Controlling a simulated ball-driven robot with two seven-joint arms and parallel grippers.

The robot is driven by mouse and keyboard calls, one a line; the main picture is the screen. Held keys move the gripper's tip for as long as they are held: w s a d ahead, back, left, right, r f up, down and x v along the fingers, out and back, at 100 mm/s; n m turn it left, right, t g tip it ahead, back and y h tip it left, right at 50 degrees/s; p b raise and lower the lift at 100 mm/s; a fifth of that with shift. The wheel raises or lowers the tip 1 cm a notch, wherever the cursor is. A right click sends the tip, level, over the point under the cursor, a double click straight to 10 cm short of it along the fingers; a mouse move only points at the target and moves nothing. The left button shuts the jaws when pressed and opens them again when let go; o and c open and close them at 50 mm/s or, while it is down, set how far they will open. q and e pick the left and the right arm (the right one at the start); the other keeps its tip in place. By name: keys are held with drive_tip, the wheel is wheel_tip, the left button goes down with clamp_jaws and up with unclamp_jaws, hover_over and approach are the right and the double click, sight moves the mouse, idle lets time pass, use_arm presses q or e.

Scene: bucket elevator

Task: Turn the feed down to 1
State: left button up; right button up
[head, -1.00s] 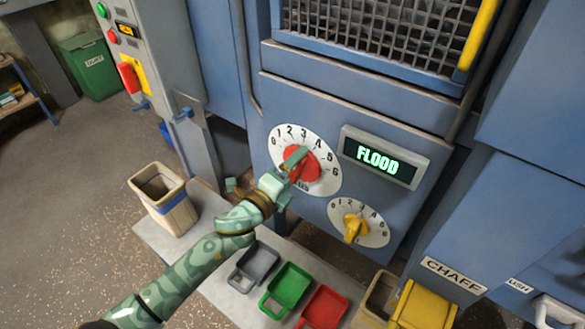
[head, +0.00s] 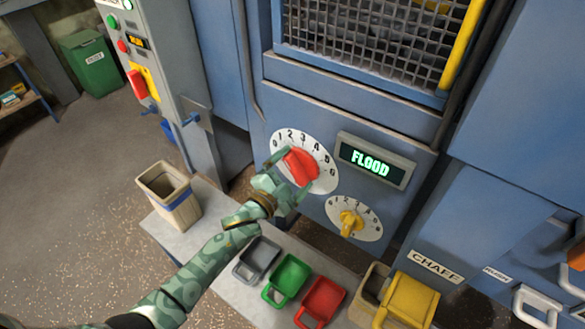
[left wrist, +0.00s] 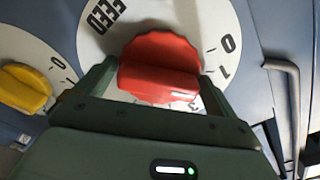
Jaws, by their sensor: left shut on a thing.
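The red feed knob (head: 302,165) sits on a white round dial (head: 322,183) numbered from 0 up, on the blue machine front. My left gripper (head: 288,170) is shut on the red knob, one finger on each side of its raised bar. In the left wrist view the red knob (left wrist: 160,70) is between the fingers, beside the word FEED. Its white mark lies past the 1, near a numeral partly hidden by my finger; I cannot read it surely. The display (head: 371,162) reads FLOOD in green. My right gripper is not in view.
A yellow knob (head: 350,222) on a smaller dial is just below right. Grey (head: 257,259), green (head: 287,278) and red (head: 321,300) scoops lie on the low shelf below.

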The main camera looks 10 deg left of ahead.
use_arm(q)
drive_tip(key=shift+f+n+p, duration=0.1)
drive_tip(key=shift+n+p, duration=0.35)
drive_tip(key=shift+n, duration=0.55)
drive_tip(key=shift+s, duration=0.1)
drive_tip(key=shift+n, duration=0.3)
drive_tip(key=o, duration=0.6)
drive_tip(key=shift+s+a, duration=0.15)
drive_tip(key=shift+s, duration=0.15)
drive_tip(key=p+v, duration=0.3)
drive_tip(key=v, duration=1.2)
drive_tip(key=shift+s+a, duration=0.1)
drive_tip(key=shift+s, duration=0.2)
